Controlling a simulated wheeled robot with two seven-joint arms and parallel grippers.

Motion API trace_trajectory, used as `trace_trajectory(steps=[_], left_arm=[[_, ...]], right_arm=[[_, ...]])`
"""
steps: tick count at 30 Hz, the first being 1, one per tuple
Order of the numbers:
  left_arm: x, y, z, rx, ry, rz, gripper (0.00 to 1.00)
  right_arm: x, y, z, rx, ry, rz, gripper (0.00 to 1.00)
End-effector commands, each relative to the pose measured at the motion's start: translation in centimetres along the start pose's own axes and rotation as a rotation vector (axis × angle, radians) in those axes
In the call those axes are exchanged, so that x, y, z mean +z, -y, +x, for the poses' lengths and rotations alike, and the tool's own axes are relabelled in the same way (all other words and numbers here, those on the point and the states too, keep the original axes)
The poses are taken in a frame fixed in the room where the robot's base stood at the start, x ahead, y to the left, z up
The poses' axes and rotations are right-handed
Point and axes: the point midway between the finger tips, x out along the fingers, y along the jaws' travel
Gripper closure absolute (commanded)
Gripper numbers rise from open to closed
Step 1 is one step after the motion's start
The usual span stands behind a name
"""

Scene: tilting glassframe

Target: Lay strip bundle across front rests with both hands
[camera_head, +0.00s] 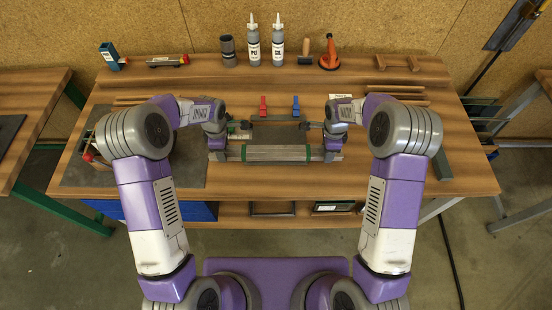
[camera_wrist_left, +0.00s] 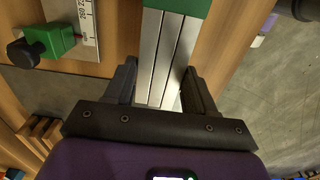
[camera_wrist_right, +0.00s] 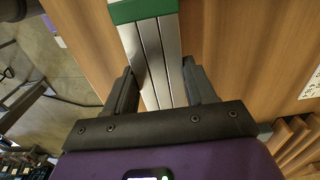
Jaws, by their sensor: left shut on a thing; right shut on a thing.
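The strip bundle (camera_head: 277,153) is a set of long grey metal strips with a green band near each end. It lies level from left to right near the table's front edge. My left gripper (camera_head: 218,147) is shut on its left end, outside the green band; the strips (camera_wrist_left: 160,50) run between the fingers in the left wrist view. My right gripper (camera_head: 333,147) is shut on its right end; the strips (camera_wrist_right: 156,55) show between the fingers in the right wrist view. I cannot make out the front rests, or whether the bundle touches anything below.
Behind the bundle are a dark panel (camera_head: 278,132), a red clamp (camera_head: 263,106) and a blue clamp (camera_head: 296,106). Two bottles (camera_head: 254,45) (camera_head: 278,45) and a suction lifter (camera_head: 329,55) stand at the back. A dark mat (camera_head: 185,172) lies left.

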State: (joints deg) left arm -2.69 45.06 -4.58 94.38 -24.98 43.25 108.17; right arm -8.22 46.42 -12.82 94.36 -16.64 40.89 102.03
Motion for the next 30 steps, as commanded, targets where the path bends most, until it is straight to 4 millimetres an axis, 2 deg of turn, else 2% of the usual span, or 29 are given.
trace_trajectory(steps=[7, 8, 12, 23, 26, 30], left_arm=[[-0.1, 0.0, 1.4, 0.001, -0.001, 0.0, 1.0], [-0.1, 0.0, 1.4, 0.0, -0.001, 0.0, 0.42], [0.0, 0.0, 1.2, 0.0, -0.001, 0.0, 0.21], [0.0, -0.1, 0.7, 0.002, 0.0, 0.0, 0.2], [0.0, -0.1, -0.5, 0.004, 0.0, 0.0, 0.2], [0.0, -0.1, -3.4, 0.006, 0.0, 0.0, 0.2]], right_arm=[[-0.1, 0.0, 1.4, -0.001, -0.001, 0.001, 1.0], [-0.1, 0.0, 1.4, 0.0, -0.001, 0.001, 0.42], [0.0, 0.0, 1.2, 0.0, -0.001, 0.001, 0.2], [0.0, 0.0, 1.2, 0.0, 0.0, 0.0, 0.19], [0.0, 0.0, 1.2, 0.0, 0.0, 0.0, 0.19], [0.0, 0.0, 1.2, 0.0, 0.0, 0.0, 0.19]])
